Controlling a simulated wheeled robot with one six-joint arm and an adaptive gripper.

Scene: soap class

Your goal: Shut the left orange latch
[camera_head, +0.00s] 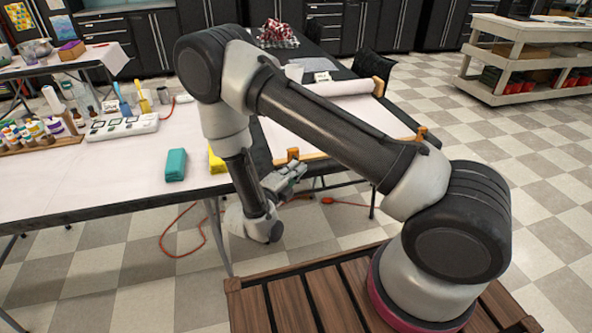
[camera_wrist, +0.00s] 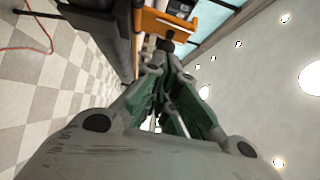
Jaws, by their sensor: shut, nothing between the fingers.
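A wooden frame or board covered with white paper (camera_head: 345,120) lies on the dark table. An orange-brown latch (camera_head: 293,154) stands at its near left corner, and another (camera_head: 421,134) at its near right corner. I cannot tell whether either latch is open or shut. My gripper (camera_head: 298,169) hangs just in front of the table edge, close to the near left latch and slightly below it. My gripper's fingers (camera_wrist: 166,62) are together and empty. An orange piece (camera_wrist: 160,25) shows just beyond the fingertips in the wrist view; contact cannot be made out.
A teal block (camera_head: 175,164) and a yellow block (camera_head: 216,160) lie on the white-topped table to the left. A white panel (camera_head: 122,126) and several bottles stand behind. An orange cable (camera_head: 190,235) runs over the floor. My arm hides part of the paper.

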